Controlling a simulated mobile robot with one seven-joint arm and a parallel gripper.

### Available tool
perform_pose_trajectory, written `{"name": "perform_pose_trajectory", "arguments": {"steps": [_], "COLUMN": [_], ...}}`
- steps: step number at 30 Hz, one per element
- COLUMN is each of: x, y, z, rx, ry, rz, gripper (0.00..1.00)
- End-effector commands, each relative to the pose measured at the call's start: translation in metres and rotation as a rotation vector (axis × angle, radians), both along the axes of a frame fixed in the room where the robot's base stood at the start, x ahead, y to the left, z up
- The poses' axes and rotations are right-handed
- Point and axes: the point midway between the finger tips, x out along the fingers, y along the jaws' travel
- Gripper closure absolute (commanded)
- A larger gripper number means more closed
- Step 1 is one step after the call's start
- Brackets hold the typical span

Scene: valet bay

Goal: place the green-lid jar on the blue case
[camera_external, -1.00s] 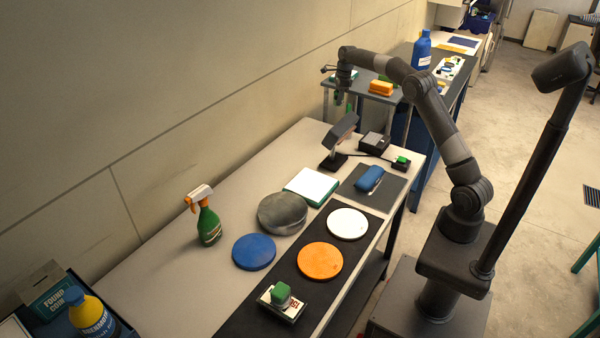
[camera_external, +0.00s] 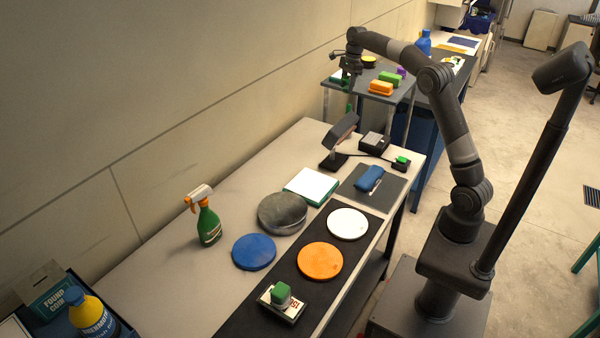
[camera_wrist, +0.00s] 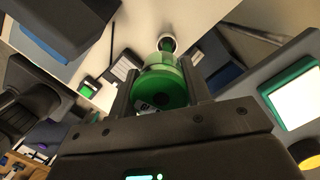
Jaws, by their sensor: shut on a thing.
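My gripper (camera_external: 351,88) hangs fingers down beside the grey raised shelf, high over the far end of the bench. In the wrist view my gripper (camera_wrist: 160,92) is shut on the green-lid jar (camera_wrist: 163,88), with a finger on each side. In the outside view only a small green part of the jar (camera_external: 349,106) shows under the fingers. The blue case (camera_external: 369,178) lies on a dark mat on the bench, nearer the camera and apart from the jar. Its top looks clear.
The grey shelf (camera_external: 398,101) holds orange, green, purple and yellow-topped items. A desk lamp (camera_external: 340,132) and a dark box (camera_external: 374,141) stand between my gripper and the blue case. A white-topped green box (camera_external: 311,186) lies left of the case.

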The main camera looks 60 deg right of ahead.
Motion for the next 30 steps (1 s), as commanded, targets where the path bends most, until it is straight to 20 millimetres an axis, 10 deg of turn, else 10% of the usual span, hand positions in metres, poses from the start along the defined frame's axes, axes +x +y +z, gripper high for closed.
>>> {"name": "perform_pose_trajectory", "arguments": {"steps": [13, 30], "x": [-0.119, -0.278], "y": [0.067, 0.131], "z": [0.015, -0.021], "rx": [0.001, 0.0], "ry": [-0.002, -0.002], "rz": [0.559, 1.233], "gripper": [0.78, 0.78]}}
